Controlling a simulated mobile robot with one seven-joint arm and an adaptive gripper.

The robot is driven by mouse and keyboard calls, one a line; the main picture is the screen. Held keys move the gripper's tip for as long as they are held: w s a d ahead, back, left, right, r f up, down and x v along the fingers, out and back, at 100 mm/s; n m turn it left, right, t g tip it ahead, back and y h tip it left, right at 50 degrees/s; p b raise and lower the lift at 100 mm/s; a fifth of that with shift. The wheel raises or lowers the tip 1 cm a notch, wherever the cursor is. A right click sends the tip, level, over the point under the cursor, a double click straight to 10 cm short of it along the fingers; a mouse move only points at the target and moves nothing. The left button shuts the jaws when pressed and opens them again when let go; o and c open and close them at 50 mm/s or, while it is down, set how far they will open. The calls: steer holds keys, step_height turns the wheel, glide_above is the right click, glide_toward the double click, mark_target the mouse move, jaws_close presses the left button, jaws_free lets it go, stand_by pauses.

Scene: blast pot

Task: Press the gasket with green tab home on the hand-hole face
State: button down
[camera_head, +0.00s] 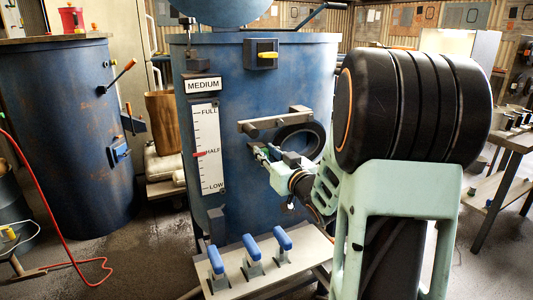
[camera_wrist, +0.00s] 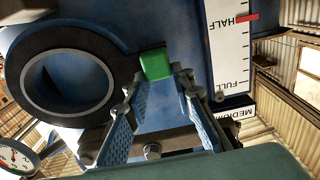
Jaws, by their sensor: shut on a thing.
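The gasket is a black ring with a square green tab (camera_wrist: 155,63). In the wrist view its ring (camera_wrist: 120,62) lies around the round grey-rimmed hand-hole (camera_wrist: 68,85) on the blue pot. My gripper (camera_wrist: 158,75) is shut on the green tab, with a blue-grey finger on each side. In the head view the gasket ring shows around the hand-hole (camera_head: 300,139), and my gripper (camera_head: 262,154) is at its left side. My wrist hides the lower part of the ring there. I cannot tell whether the gasket touches the face all round.
A metal bar (camera_head: 268,122) sticks out above the hand-hole. The level scale marked MEDIUM (camera_head: 207,148) is to the left of my gripper. Blue-handled clamps (camera_head: 252,249) stand on a shelf below. Another blue drum (camera_head: 70,140) stands at left.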

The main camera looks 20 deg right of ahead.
steer(key=shift+w, duration=0.1)
stand_by(0.3)
steer(key=c, duration=1.6)
jaws_free()
